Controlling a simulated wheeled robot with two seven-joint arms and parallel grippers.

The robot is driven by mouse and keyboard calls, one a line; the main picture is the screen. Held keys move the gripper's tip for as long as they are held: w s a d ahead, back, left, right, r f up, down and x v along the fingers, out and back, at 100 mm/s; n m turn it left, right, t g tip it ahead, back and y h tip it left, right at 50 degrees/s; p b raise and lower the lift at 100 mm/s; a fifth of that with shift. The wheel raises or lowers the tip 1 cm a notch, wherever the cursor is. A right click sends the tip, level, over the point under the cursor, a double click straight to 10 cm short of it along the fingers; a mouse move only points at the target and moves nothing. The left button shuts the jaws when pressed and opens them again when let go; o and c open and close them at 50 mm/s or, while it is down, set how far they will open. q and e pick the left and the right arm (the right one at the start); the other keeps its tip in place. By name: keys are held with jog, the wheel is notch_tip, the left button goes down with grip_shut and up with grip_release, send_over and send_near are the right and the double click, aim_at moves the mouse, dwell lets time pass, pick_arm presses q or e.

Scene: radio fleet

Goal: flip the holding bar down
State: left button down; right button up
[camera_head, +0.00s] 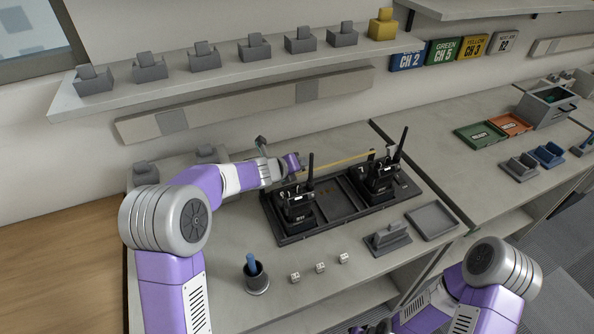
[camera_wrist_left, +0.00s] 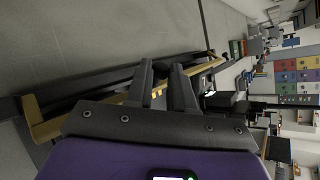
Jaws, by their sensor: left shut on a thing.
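The holding bar (camera_head: 338,162) is a thin yellow bar raised above the back of a black tray (camera_head: 292,238). In the left wrist view the bar (camera_wrist_left: 206,67) runs slantwise beyond the fingers. Two black radios with antennas, a left one (camera_head: 297,205) and a right one (camera_head: 376,180), stand upright in the tray. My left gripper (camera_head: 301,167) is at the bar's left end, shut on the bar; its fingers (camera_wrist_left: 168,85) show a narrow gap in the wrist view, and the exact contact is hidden. My right gripper (camera_head: 376,327) is low at the bottom edge, mostly cut off.
A grey stand (camera_head: 387,238) and an empty grey tray (camera_head: 432,220) lie right of the black tray. Several small white dice (camera_head: 320,268) and a dark cup (camera_head: 255,276) are in front. A shelf (camera_head: 225,75) with grey holders hangs above.

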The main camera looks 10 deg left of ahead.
pick_arm(q)
jog(key=shift+d+r, duration=0.1)
jog(key=shift+r, duration=0.1)
jog(key=c, duration=1.1)
grip_release()
jog(key=shift+o, duration=0.5)
jog(key=shift+f, duration=0.15)
jog(key=shift+p+v, duration=0.6)
jog(key=shift+v, duration=3.25)
